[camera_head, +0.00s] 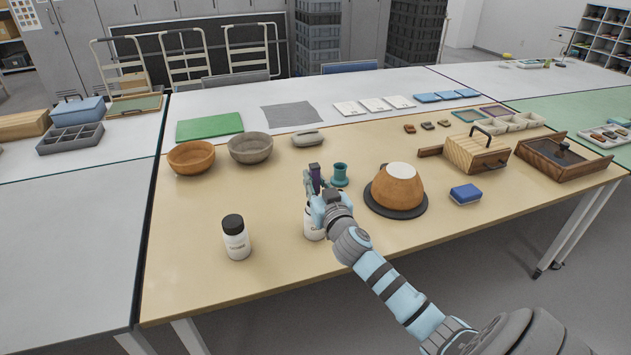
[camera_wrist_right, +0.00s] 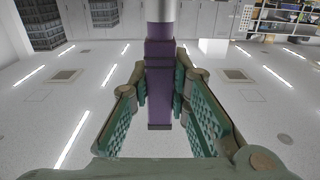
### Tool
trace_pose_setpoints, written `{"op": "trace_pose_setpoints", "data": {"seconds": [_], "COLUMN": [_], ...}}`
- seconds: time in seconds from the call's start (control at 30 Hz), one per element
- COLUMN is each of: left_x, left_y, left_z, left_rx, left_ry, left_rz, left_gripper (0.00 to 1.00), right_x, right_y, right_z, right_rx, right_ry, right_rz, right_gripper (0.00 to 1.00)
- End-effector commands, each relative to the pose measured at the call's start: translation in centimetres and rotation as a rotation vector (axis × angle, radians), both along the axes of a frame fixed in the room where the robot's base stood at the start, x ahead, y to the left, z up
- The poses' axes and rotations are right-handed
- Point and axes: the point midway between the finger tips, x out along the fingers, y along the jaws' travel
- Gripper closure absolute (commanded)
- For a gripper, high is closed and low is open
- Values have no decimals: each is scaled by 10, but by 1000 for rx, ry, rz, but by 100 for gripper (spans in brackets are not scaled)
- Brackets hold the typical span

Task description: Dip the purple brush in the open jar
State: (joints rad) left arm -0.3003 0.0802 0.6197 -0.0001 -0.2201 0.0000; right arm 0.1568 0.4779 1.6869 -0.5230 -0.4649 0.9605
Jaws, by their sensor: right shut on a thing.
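My right gripper (camera_head: 314,188) is shut on the purple brush (camera_head: 315,173). In the right wrist view, the purple handle (camera_wrist_right: 160,85) stands between the two green-padded fingers, with a pale metal part at the top of the picture. The brush tip does not show clearly. A white jar (camera_head: 313,232) stands on the tan table just below my right gripper, which hides its top. I cannot see its mouth. A second white jar (camera_head: 236,243) with a black lid stands to the left. My left gripper is not in view.
A teal cup-like stand (camera_head: 340,174) is close to the right of the brush. A brown vessel (camera_head: 398,186) on a dark round base (camera_head: 395,211) stands further right. Two bowls (camera_head: 191,157) (camera_head: 250,147) are behind left. The tan tabletop (camera_head: 190,270) is clear at front left.

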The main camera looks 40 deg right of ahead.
Motion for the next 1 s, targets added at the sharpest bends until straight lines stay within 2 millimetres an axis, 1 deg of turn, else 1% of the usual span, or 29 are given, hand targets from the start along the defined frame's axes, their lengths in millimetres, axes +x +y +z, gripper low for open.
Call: {"op": "trace_pose_setpoints", "data": {"seconds": [1.0], "left_x": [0], "left_y": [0], "left_z": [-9], "left_rx": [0], "left_ry": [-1], "left_rz": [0], "left_gripper": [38], "right_x": [0], "right_y": [0], "right_z": [-9], "right_rx": [0], "right_ry": [0], "right_rz": [0], "right_gripper": [100]}}
